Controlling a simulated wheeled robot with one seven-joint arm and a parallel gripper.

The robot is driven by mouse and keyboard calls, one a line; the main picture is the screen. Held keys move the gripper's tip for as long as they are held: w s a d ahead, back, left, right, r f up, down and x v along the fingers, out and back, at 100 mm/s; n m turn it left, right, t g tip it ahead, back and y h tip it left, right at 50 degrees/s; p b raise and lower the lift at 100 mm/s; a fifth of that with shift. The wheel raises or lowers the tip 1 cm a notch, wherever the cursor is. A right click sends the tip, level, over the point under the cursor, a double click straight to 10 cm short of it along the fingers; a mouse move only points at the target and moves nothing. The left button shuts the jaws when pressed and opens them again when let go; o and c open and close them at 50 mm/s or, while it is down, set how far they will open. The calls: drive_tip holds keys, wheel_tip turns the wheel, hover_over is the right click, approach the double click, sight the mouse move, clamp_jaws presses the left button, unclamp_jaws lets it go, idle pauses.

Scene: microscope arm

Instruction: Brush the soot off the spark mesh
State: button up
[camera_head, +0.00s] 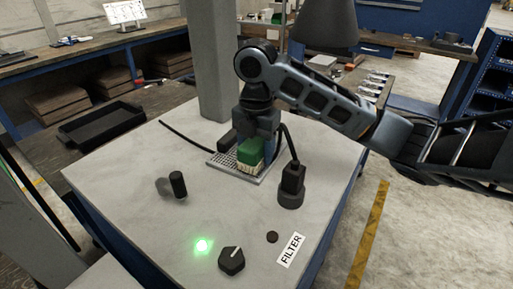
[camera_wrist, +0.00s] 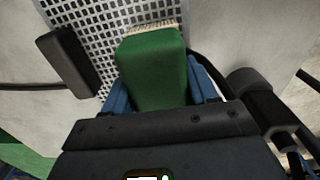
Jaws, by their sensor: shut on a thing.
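The spark mesh (camera_head: 222,161) is a light grey perforated plate lying near the back of the grey tabletop. It also shows in the wrist view (camera_wrist: 100,20), with a black block (camera_wrist: 69,60) along its left side. My gripper (camera_head: 258,140) is shut on a green brush (camera_head: 250,152) with pale bristles. In the wrist view the green brush (camera_wrist: 152,70) sits between my blue fingers, its bristles over the mesh. The bristles look to be at or just above the mesh; I cannot tell if they touch. Soot cannot be made out; the brush and gripper hide part of the mesh.
A black plug-like part (camera_head: 291,186) with a cable stands right of the mesh. On the tabletop (camera_head: 130,205) are a black upright knob (camera_head: 178,185), a glowing green light (camera_head: 202,245), a dial (camera_head: 231,261) and a FILTER label (camera_head: 290,250). A grey column (camera_head: 210,60) rises behind.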

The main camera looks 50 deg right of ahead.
sight(256, 139)
drive_tip(key=shift+r+p, duration=1.95)
drive_tip(key=shift+r, duration=0.45)
